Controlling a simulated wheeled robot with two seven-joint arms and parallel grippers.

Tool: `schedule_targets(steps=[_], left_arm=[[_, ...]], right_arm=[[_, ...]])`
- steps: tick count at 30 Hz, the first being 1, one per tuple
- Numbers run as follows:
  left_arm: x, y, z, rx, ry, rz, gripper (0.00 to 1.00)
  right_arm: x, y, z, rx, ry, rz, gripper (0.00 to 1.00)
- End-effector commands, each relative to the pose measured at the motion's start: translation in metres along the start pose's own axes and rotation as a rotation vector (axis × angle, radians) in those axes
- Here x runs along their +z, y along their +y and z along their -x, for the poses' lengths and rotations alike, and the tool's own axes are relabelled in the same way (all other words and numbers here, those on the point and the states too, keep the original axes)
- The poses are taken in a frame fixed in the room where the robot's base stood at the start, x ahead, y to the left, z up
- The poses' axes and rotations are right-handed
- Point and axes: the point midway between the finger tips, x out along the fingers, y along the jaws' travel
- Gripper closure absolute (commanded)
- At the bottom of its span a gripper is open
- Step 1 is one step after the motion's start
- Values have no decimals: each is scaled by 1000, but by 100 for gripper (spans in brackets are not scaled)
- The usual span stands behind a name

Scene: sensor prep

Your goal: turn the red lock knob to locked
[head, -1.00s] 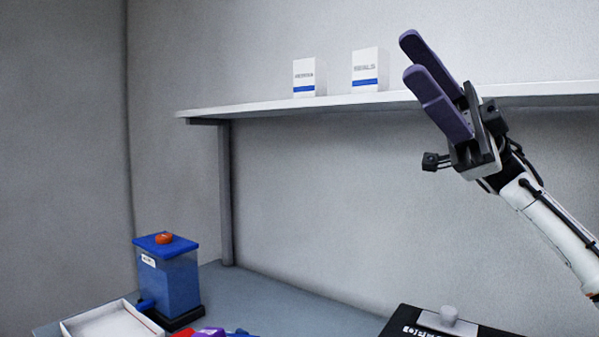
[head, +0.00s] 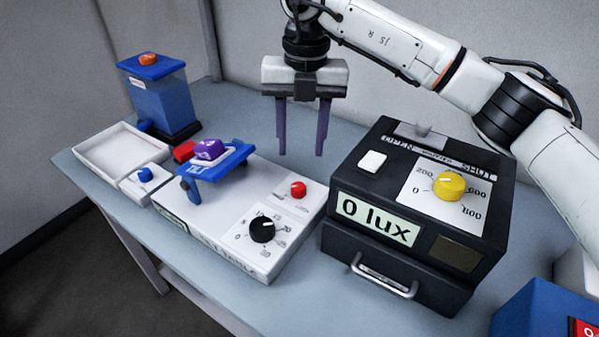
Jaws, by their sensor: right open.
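A red knob (head: 298,189) sits on the top of a long white device (head: 250,187), near its right end. Small markings beside the knob are too small to read, so I cannot tell its setting. My right gripper (head: 301,154) points straight down behind the knob, higher in the picture. Its two dark purple fingers are apart with nothing between them, and they look clear of the knob. My left gripper is out of view.
A black dial (head: 262,229) is on the same device, and a blue clamp holds a purple block (head: 208,149). A black box (head: 345,235) reading "0 lux" stands right, with a yellow knob (head: 449,186). Left are a white tray (head: 83,150) and blue container (head: 160,103).

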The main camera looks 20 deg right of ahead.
Motion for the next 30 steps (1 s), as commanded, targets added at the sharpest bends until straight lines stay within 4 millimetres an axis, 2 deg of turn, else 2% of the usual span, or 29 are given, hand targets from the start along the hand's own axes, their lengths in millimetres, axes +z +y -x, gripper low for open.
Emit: schedule_targets(steps=[15,21,29,30], left_arm=[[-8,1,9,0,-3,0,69],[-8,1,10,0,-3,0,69],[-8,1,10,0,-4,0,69],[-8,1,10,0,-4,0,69]], right_arm=[[0,-1,-84,-2,2,0,57],[0,0,-98,0,0,0,57],[0,0,-100,1,-1,0,57],[0,0,-100,1,0,0,62]])
